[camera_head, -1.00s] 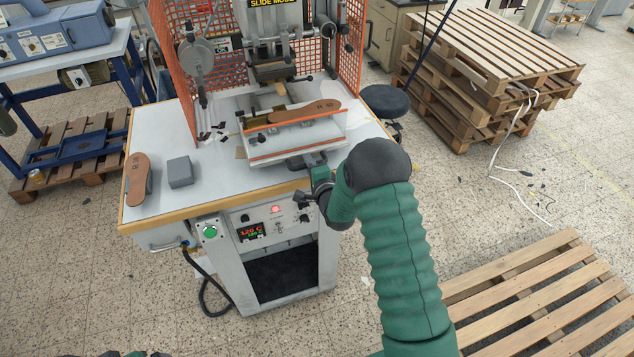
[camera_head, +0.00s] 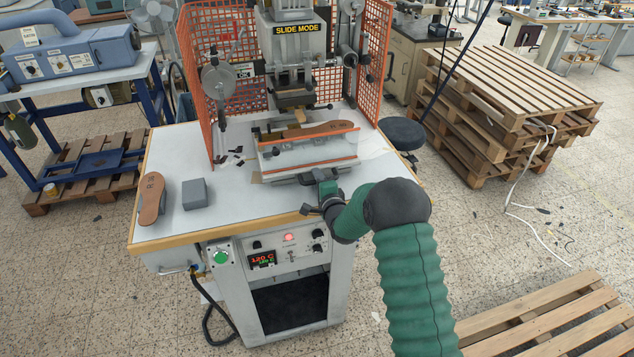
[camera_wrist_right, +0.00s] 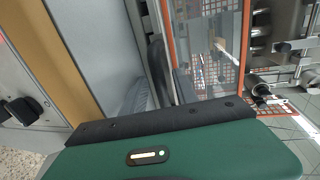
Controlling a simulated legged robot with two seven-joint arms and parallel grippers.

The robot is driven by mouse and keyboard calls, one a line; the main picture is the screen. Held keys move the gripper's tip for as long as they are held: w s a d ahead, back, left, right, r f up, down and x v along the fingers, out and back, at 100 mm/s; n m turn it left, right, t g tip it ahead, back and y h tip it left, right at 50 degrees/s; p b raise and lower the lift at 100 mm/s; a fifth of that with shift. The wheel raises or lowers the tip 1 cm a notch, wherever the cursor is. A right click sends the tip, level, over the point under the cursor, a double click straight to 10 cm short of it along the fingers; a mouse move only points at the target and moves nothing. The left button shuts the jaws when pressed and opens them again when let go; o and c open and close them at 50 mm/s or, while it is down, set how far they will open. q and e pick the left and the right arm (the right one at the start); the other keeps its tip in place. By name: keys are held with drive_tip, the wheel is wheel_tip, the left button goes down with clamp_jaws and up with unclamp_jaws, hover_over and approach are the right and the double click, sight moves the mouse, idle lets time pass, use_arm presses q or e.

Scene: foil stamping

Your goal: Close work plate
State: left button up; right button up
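The work plate (camera_head: 310,153) is a pale sliding plate with orange edge strips, below the head of the stamping press (camera_head: 293,97). A brown sole (camera_head: 328,129) lies on it towards its rear right. My right gripper (camera_head: 322,186) is at the front of the plate, by its dark front bracket (camera_head: 306,177). Its fingers are too small and partly hidden to tell their opening or contact. In the right wrist view, my green gripper housing fills the bottom, and an orange-edged clear part of the plate (camera_wrist_right: 208,50) shows just beyond. My left gripper is out of view.
A brown sole (camera_head: 152,198) and a grey block (camera_head: 195,193) are on the left of the table (camera_head: 232,220). Orange mesh guards (camera_head: 197,95) flank the press. A round black seat (camera_head: 402,134) stands at the right. Stacked pallets (camera_head: 500,110) are farther right.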

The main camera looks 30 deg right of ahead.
drive_tip(key=shift+s+r, duration=0.1)
drive_tip(key=shift+s, duration=0.05)
drive_tip(key=b+v, duration=0.2)
drive_tip(key=v, duration=1.4)
drive_tip(key=shift+s, duration=0.2)
drive_tip(key=shift+a, duration=0.1)
